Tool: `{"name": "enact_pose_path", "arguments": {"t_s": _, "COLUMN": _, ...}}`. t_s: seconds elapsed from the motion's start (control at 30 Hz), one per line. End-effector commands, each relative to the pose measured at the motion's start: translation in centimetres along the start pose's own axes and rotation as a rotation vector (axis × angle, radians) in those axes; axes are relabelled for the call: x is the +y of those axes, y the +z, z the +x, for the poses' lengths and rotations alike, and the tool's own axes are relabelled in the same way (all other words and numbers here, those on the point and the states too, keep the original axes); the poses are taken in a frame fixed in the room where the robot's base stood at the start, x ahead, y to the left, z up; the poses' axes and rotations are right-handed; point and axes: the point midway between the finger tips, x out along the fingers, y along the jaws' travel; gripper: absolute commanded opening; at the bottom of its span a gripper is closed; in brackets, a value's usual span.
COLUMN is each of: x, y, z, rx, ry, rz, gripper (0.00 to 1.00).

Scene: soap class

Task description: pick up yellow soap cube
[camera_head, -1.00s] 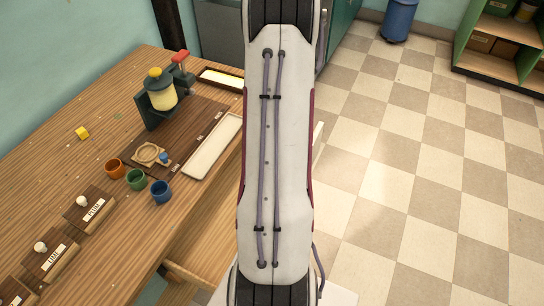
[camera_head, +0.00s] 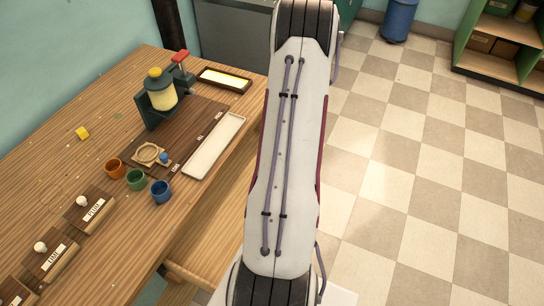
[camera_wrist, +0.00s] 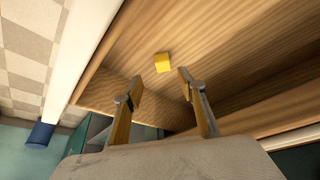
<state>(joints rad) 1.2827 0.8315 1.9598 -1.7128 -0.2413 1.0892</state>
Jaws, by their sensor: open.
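A small yellow soap cube (camera_head: 82,133) sits on the wooden table (camera_head: 60,165), left of the dispenser in the head view. In the wrist view a yellow cube (camera_wrist: 162,62) lies on a wooden surface, just past the fingertips and between their lines. I cannot tell whether it is the same cube. My gripper (camera_wrist: 160,80) is open, with nothing between its two fingers. The cube is apart from both fingers. My gripper is out of sight in the head view, where only my arm shows.
A dispenser (camera_head: 161,92) with a yellow lid stands behind an orange cup (camera_head: 115,168), a green cup (camera_head: 136,179) and a blue cup (camera_head: 160,192). A long white tray (camera_head: 214,146) lies near the table's right edge. A labelled block (camera_head: 92,210) stands at the front left.

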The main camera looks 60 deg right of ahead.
Motion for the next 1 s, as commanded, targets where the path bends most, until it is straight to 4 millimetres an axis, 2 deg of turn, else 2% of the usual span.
{"name": "enact_pose_path", "arguments": {"t_s": 0.33, "x": -0.1, "y": 0.0, "z": 2.1, "rx": -0.001, "ry": -0.001, "rz": 0.000, "gripper": 0.40}}
{"name": "enact_pose_path", "arguments": {"t_s": 0.8, "x": -0.1, "y": 0.0, "z": 2.4, "rx": -0.001, "ry": 0.000, "rz": 0.001, "gripper": 0.40}}
{"name": "enact_pose_path", "arguments": {"t_s": 1.0, "x": -0.3, "y": 0.1, "z": 3.2, "rx": -0.002, "ry": -0.001, "rz": 0.002, "gripper": 0.40}}
